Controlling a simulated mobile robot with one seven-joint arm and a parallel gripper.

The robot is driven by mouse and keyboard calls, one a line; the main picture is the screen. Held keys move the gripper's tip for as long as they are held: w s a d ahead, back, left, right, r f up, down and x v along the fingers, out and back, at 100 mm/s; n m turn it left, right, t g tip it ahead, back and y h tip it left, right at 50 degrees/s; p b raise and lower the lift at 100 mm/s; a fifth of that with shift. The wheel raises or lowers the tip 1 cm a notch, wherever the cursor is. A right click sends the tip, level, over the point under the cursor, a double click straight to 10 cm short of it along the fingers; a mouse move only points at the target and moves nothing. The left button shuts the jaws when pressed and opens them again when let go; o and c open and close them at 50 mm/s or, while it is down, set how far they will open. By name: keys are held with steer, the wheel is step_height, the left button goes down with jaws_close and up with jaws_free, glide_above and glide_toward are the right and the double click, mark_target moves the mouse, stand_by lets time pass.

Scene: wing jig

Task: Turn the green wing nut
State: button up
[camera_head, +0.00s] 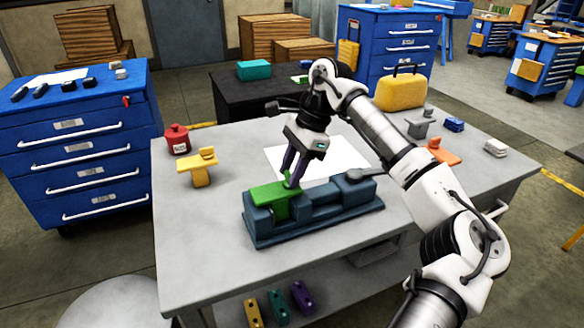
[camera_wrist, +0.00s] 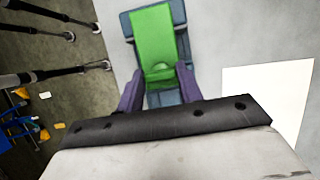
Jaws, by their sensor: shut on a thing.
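The green wing nut (camera_head: 286,175) stands on the blue-grey jig (camera_head: 335,214), at the end of a flat green plate (camera_head: 268,199). In the wrist view the wing nut (camera_wrist: 160,72) is a rounded green piece between my two purple fingers, at the near end of the green plate (camera_wrist: 153,36). My gripper (camera_head: 290,182) points down over the jig, shut on the wing nut with one finger on each side. The fingers hide part of the wing nut in the head view.
The jig sits on a grey table (camera_head: 195,255). A yellow block (camera_head: 202,173), a red can (camera_head: 177,139) and white paper (camera_head: 318,160) lie around it. A yellow case (camera_head: 400,92) and an orange piece (camera_head: 440,152) are at the back right. The table's front left is clear.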

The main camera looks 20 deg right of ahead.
stand_by(0.4)
steer(key=o, duration=1)
steer(key=v, duration=1.4)
steer(key=shift+p, duration=0.4)
steer(key=shift+a, duration=0.1)
